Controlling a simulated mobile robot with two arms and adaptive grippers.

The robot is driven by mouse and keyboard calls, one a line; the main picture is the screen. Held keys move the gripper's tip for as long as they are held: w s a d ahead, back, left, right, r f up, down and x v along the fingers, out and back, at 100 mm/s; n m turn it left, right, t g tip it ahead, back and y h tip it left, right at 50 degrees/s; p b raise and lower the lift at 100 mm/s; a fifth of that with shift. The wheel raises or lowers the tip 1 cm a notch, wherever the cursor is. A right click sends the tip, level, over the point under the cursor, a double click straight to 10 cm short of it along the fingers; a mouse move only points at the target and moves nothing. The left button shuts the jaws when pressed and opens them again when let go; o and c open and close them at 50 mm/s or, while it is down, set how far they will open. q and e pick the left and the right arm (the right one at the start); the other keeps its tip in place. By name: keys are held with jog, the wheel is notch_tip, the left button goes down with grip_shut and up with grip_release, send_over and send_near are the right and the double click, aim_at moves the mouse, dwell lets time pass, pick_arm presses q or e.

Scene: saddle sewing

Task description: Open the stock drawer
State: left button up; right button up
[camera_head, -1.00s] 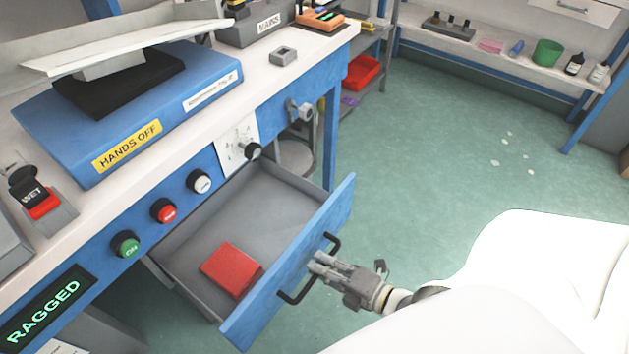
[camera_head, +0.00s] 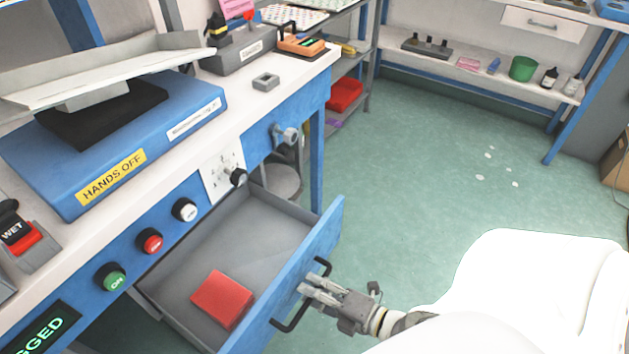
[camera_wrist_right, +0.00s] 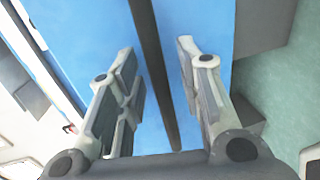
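The blue-fronted drawer (camera_head: 290,292) under the bench stands pulled out, and its grey inside shows. A red box-like item (camera_head: 223,299) lies in it. A black bar handle (camera_head: 289,325) is on the drawer's front. My right gripper (camera_head: 306,286) is at this handle. In the right wrist view, the handle bar (camera_wrist_right: 152,62) runs between the two spread fingers of my right gripper (camera_wrist_right: 160,85), with gaps beside it. The blue drawer front (camera_wrist_right: 90,45) lies beyond. My left gripper is not in view.
The bench top (camera_head: 285,92) carries a blue box marked HANDS OFF (camera_head: 190,122). Buttons and a dial (camera_head: 238,178) line the bench front above the drawer. Green floor (camera_head: 430,160) is free to the right. A shelf (camera_head: 470,70) stands at the back.

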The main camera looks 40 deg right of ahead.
jog(key=v, duration=1.2)
jog(key=shift+a+f, duration=0.1)
